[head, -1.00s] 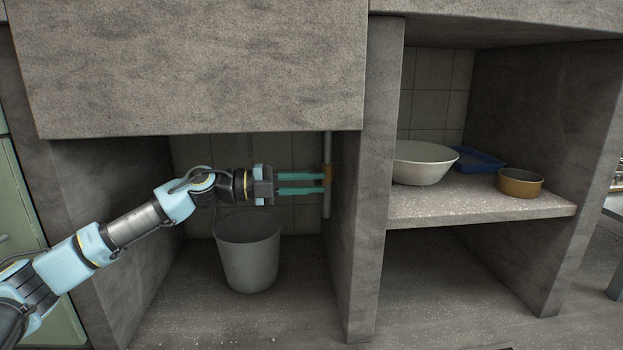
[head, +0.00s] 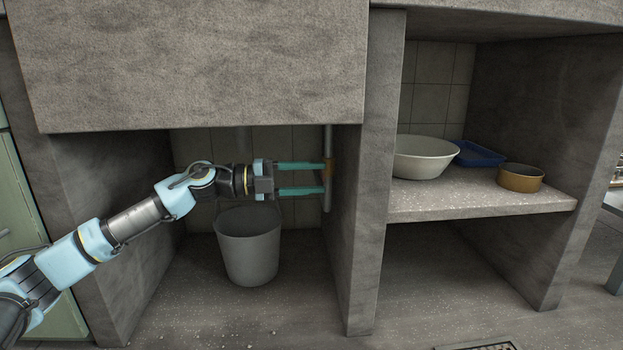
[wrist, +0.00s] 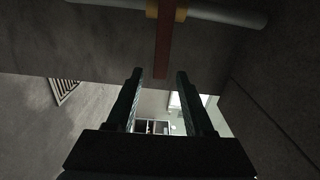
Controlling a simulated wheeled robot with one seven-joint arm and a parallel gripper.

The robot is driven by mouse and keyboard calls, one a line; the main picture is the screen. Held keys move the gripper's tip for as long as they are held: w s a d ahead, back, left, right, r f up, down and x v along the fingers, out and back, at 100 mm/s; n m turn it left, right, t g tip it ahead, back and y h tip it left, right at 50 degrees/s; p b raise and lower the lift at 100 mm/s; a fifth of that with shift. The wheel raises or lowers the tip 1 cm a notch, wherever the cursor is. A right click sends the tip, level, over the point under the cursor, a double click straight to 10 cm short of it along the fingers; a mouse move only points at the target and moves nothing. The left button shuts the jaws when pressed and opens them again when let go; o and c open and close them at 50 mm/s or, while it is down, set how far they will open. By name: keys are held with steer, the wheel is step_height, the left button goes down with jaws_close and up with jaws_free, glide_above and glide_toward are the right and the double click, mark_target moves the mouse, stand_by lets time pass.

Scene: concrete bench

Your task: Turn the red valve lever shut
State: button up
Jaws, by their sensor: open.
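A pale pipe (head: 328,200) runs upright along the right wall of the lower left bay. It carries a brass valve body (head: 329,168), which also shows in the wrist view (wrist: 180,12). The dark red lever (wrist: 163,45) crosses the pipe's line in the wrist view; its free end lies in line with the gap between my fingertips. My gripper (head: 324,178) is open, its teal fingers pointing right at the valve. In the wrist view the gripper (wrist: 160,75) has one finger on each side of the lever's end, with no clear contact. The head view hardly shows the lever.
A grey bucket (head: 248,250) stands under my gripper. A concrete panel (head: 200,65) overhangs the bay, and a pillar (head: 376,200) bounds it at right.

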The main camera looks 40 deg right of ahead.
steer(key=p+v, duration=0.4)
steer(key=v, duration=0.6)
steer(key=shift+w+a, duration=0.25)
steer(key=shift+a, duration=0.05)
